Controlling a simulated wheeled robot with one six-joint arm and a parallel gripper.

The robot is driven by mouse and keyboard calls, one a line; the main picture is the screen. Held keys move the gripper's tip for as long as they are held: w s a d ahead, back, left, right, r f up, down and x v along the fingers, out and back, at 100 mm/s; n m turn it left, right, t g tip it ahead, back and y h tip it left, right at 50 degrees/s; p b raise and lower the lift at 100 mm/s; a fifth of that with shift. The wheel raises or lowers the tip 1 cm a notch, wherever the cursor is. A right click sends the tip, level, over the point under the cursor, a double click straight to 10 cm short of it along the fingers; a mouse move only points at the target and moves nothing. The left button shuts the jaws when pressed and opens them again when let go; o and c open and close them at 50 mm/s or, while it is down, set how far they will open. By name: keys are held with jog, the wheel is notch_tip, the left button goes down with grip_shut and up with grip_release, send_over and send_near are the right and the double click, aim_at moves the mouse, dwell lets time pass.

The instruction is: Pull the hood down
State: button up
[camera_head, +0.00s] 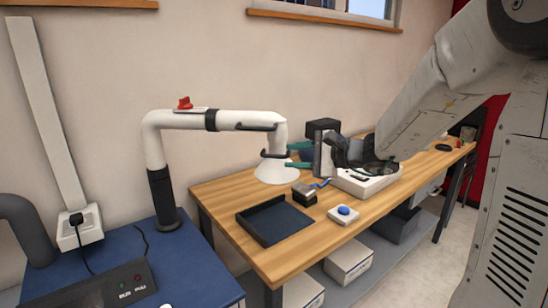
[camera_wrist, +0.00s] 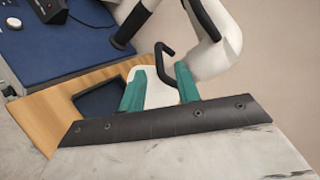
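The white cone-shaped hood (camera_head: 277,170) hangs from a jointed white extraction arm (camera_head: 225,118), above the wooden table. A thin black handle (camera_head: 276,154) is fixed to the hood near its top. My gripper (camera_head: 288,155), with teal fingers, is right of the hood and level with its upper part. In the wrist view my gripper (camera_wrist: 161,69) is open, its fingers well apart. The handle (camera_wrist: 163,62) appears between the two fingertips there, with the white hood (camera_wrist: 157,95) behind. I cannot tell whether the fingers touch the handle or hood.
Below are a dark tray (camera_head: 273,222), a small dark block (camera_head: 304,194) and a blue-button box (camera_head: 344,214) on the wooden table (camera_head: 225,192). A white device (camera_head: 368,184) stands under my arm. A blue table (camera_head: 185,262) at left bears the extraction arm's black base (camera_head: 163,198).

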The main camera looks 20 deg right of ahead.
aim_at(280, 157)
jog(key=x, duration=0.6)
jog(key=shift+a, duration=0.15)
grip_shut()
